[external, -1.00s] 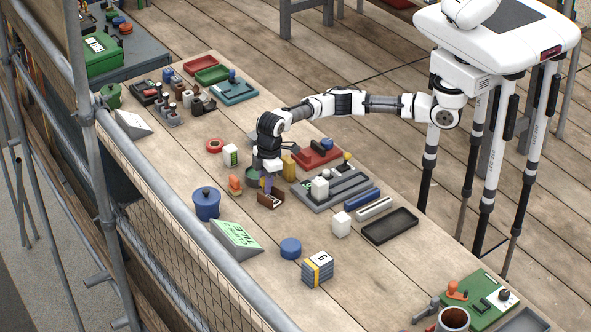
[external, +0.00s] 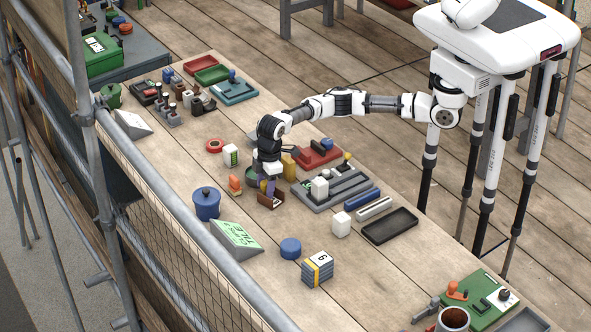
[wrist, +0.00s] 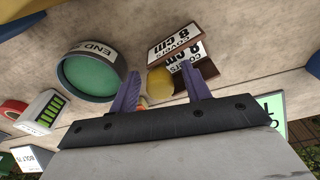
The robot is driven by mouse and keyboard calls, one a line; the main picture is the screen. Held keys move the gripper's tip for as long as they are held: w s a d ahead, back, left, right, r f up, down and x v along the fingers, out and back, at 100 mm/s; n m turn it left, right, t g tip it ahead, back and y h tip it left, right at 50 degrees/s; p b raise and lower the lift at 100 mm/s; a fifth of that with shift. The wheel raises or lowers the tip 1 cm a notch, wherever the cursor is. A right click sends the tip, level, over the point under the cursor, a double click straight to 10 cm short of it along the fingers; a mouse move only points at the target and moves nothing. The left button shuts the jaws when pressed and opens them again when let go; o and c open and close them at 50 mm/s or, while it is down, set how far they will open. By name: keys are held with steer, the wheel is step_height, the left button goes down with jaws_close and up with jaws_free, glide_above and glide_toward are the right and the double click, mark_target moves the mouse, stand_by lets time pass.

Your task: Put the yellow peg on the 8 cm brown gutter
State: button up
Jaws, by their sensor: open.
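My gripper (external: 268,187) points down over the brown gutter (external: 271,202) in the external view. In the wrist view, its two purple fingers (wrist: 167,84) stand apart. A rounded yellow piece, apparently the yellow peg (wrist: 160,83), shows between them, with gaps on both sides. The brown gutter (wrist: 152,55), with white labels reading "8 cm" and "covers", lies just beyond the yellow piece and partly behind the right finger. I cannot tell whether the yellow piece touches the gutter. The peg cannot be made out between the fingers in the external view.
A round green-topped container (wrist: 88,74) stands close to the left finger. A yellow block (external: 289,167) stands behind my gripper, and a grey tray (external: 318,204) lies to the right. An orange item (external: 235,185) and a blue pot (external: 207,203) are at left.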

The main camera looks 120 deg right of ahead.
step_height(320, 180, up, 12)
steer(key=s+b, duration=0.1)
steer(key=shift+s, duration=0.2)
